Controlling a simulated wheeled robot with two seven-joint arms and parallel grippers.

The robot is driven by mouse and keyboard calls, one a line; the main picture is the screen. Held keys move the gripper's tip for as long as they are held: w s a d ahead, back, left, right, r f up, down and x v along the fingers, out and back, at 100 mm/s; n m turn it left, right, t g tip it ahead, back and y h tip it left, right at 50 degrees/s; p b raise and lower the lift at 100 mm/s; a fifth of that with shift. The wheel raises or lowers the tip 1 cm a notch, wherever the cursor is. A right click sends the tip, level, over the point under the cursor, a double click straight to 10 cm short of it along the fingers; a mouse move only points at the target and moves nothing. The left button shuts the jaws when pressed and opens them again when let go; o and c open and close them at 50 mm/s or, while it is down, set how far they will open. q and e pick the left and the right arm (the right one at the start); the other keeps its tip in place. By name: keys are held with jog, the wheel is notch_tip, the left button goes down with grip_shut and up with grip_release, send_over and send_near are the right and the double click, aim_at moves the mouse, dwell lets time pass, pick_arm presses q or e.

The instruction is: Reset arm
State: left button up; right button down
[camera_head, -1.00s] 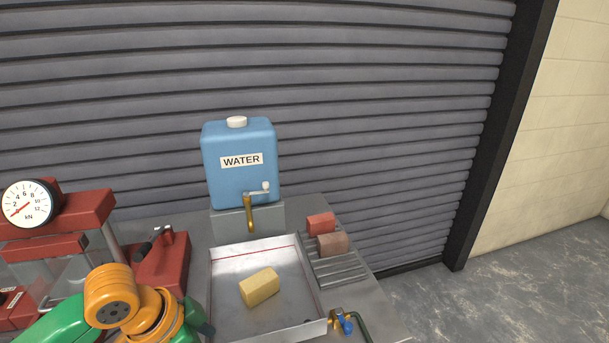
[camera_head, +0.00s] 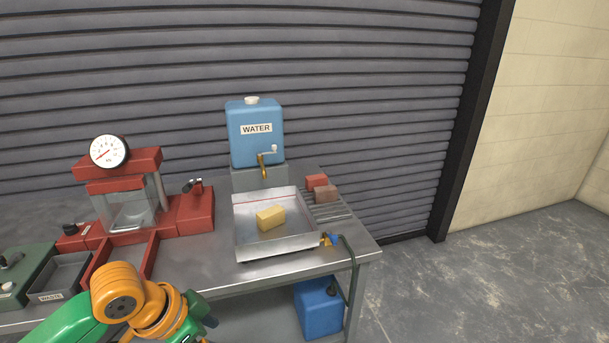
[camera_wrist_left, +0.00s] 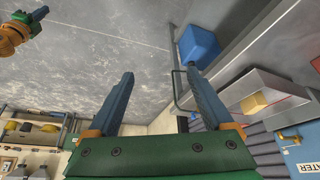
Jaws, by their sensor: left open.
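My left arm, green and orange, comes in at the lower left of the head view, in front of the bench. In the left wrist view my left gripper (camera_wrist_left: 158,82) is open, with two blue fingers wide apart and nothing between them. Beyond the fingers lie grey floor and, to the right, the bench side. An orange part of my other arm shows at the top left corner of the wrist view.
The bench holds a blue water tank (camera_head: 255,137), a metal tray (camera_head: 277,247) with a yellow block (camera_head: 270,219), a red press (camera_head: 118,165), reddish blocks (camera_head: 325,193) and a waste bin (camera_head: 45,297). A blue container (camera_head: 318,308) stands below. Floor at right is clear.

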pick_arm(q)
jog(key=w+a+f+n+t, duration=0.15)
jog(key=w+f+n, duration=0.25)
jog(key=w+f, duration=0.45)
jog(key=s+a+f+n+y, duration=0.1)
jog(key=s+a+f+n, duration=0.15)
jog(key=f, duration=0.65)
jog(key=s+a+f+n+y, duration=0.15)
jog(key=s+f, duration=0.25)
jog(key=f, duration=0.5)
jog(key=s+f+g, duration=0.1)
jog(key=s+f, duration=0.4)
jog(key=s, duration=0.5)
jog(key=s+d+f+g+y, duration=0.1)
jog(key=s+f, duration=0.4)
jog(key=s, duration=0.5)
jog(key=s+f+g, duration=0.1)
jog(key=s+f, duration=0.4)
jog(key=s, duration=0.5)
jog(key=shift+s+d+f+m+g, duration=0.2)
jog(key=shift+d+f+m+g, duration=0.1)
jog(key=shift+m+g, duration=0.1)
jog(key=shift+w, duration=0.1)
